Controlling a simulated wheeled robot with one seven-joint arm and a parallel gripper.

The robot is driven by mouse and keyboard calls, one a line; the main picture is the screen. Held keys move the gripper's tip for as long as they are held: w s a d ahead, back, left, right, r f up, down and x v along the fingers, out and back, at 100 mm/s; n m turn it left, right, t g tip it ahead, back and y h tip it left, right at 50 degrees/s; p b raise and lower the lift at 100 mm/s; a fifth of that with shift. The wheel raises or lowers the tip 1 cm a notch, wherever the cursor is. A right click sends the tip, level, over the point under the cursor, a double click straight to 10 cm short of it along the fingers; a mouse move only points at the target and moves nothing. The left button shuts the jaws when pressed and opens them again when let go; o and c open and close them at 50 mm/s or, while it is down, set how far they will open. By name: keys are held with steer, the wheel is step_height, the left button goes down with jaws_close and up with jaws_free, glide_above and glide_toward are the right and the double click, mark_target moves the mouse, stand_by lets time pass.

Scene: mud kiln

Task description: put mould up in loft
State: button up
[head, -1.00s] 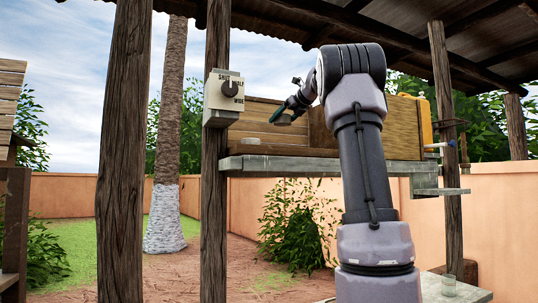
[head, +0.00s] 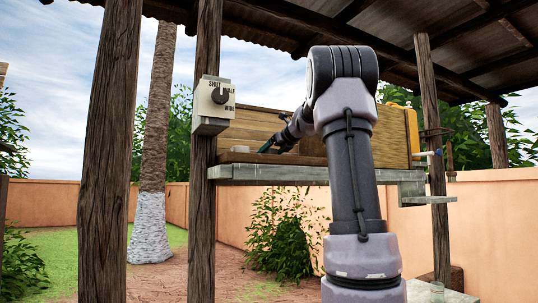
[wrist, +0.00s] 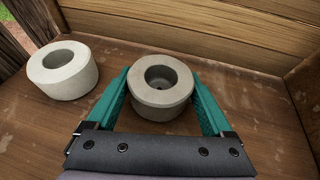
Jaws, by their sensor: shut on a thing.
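In the wrist view a grey round mould (wrist: 150,98) with a hollow in its top sits between the two green fingers of my gripper (wrist: 160,90). The fingers are shut on its sides. The mould is over the brown floor of the loft (wrist: 235,115); I cannot tell whether it touches. In the head view my gripper (head: 268,146) is low inside the wooden-walled loft (head: 250,124), and the held mould is not clear there.
A second, paler round block (wrist: 62,72) with a hollow stands to the left of the held mould, apart from it. Plank walls close the back and right side. A post with a dial box (head: 213,104) stands at the loft's left end.

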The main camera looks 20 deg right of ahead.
steer(key=o, duration=1.4)
steer(key=shift+f, duration=0.15)
steer(key=shift+r, duration=0.25)
steer(key=v, duration=1.2)
steer(key=shift+s+f, duration=0.1)
steer(key=shift+f, duration=0.05)
